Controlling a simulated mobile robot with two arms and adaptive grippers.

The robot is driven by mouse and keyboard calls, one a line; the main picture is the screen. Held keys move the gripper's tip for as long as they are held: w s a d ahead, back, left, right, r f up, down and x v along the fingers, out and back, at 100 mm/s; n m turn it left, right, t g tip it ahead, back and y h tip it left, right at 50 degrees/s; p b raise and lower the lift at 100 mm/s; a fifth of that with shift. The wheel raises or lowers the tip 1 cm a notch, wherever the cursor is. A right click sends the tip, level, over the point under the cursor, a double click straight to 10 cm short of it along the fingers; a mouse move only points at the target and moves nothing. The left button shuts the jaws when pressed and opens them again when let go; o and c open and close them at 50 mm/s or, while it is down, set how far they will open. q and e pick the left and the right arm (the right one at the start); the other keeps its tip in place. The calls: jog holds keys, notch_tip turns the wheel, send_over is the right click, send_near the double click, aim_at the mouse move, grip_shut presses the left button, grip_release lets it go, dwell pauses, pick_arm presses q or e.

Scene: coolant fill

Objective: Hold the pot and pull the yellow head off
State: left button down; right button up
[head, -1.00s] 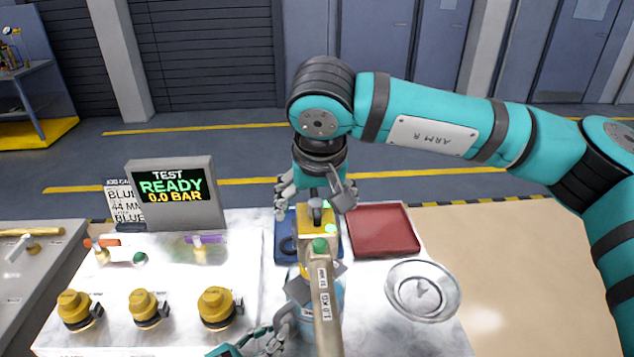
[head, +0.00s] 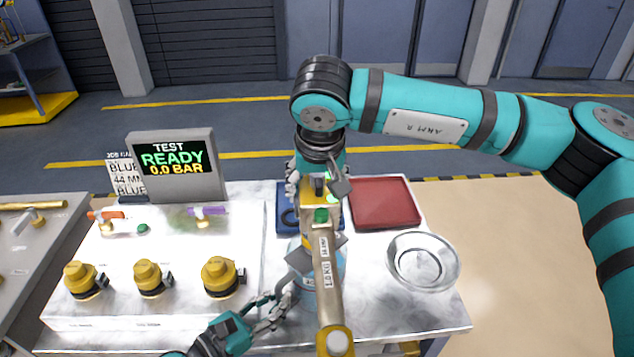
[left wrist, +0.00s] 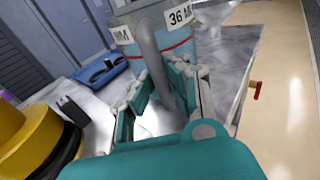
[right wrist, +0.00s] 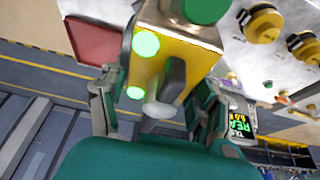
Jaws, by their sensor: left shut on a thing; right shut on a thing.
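The pot (head: 331,277) is a light blue-grey vessel standing on the pale bench; in the left wrist view (left wrist: 187,43) it bears a "36 MM" label. My left gripper (head: 277,308) is shut on its grey side handle (left wrist: 155,62). The yellow head (head: 317,222) has green lights and a green knob. My right gripper (head: 320,178) comes from above and is shut on the head's dark grip (right wrist: 172,82). A long beige bar (head: 328,285) runs from the head toward me and hides much of the pot. I cannot tell whether head and pot touch.
Several yellow-topped fittings (head: 220,275) stand left. A display (head: 176,165) reads "READY 0.0 BAR".

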jog(key=c, duration=0.9)
jog(key=shift+o, duration=0.2)
jog(key=shift+d+r, duration=0.1)
jog(key=shift+r, duration=5.1)
pick_arm(q)
jog(key=c, duration=1.3)
grip_release()
jog(key=shift+o, duration=0.2)
jog(key=v, duration=1.2)
